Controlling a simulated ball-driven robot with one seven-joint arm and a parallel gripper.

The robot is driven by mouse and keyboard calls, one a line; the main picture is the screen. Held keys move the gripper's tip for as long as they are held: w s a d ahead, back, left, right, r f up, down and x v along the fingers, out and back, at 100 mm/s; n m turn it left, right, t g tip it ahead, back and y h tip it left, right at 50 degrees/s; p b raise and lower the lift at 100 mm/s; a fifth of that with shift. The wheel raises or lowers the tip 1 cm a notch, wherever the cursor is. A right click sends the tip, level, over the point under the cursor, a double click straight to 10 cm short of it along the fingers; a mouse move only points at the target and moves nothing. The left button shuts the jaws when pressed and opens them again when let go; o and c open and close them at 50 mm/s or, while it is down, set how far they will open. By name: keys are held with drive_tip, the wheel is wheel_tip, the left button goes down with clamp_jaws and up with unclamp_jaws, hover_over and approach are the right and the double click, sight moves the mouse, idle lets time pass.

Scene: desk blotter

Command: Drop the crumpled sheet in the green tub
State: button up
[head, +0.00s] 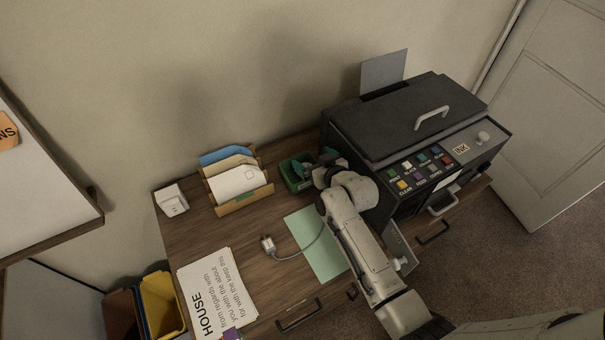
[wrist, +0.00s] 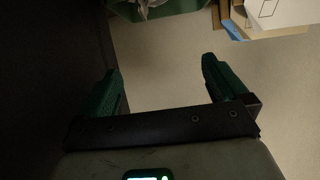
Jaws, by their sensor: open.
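The green tub (head: 292,179) stands on the desk between the letter rack and the dark machine. In the wrist view its green wall (wrist: 172,9) shows at the top edge. A pale, creased shape (wrist: 145,5) shows at the tub there, cut off by the picture edge; it looks like the crumpled sheet. My gripper (head: 312,167) is over or beside the tub's right side in the head view. In the wrist view my gripper (wrist: 162,66) has its two green fingers wide apart with nothing between them.
The dark machine (head: 400,125) rises close right of my gripper. The letter rack (head: 245,203) with envelopes stands left of the tub. A mint sheet (head: 312,255), a cable plug (head: 267,244) and a printed page (head: 215,290) lie in front. A white block (head: 172,200) stands far left.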

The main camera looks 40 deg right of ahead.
drive_tip(key=v, duration=0.8)
drive_tip(key=shift+s+r+b, duration=0.2)
drive_tip(key=shift+s+b, duration=0.1)
drive_tip(key=shift+b, duration=0.05)
drive_tip(key=shift+a, duration=0.1)
drive_tip(key=s+a+f+n+g+y, duration=0.25)
drive_tip(key=s+a+f+g, duration=0.2)
drive_tip(key=s+a, duration=0.4)
drive_tip(key=s+a+g, duration=0.2)
drive_tip(key=s+g, duration=0.1)
drive_tip(key=s, duration=0.3)
drive_tip(key=s+a+r+g+y, duration=0.1)
drive_tip(key=s+a+g, duration=0.2)
drive_tip(key=s, duration=0.4)
drive_tip(key=shift+r+g, duration=0.2)
drive_tip(key=shift+g, duration=0.55)
drive_tip(key=shift+s, duration=0.1)
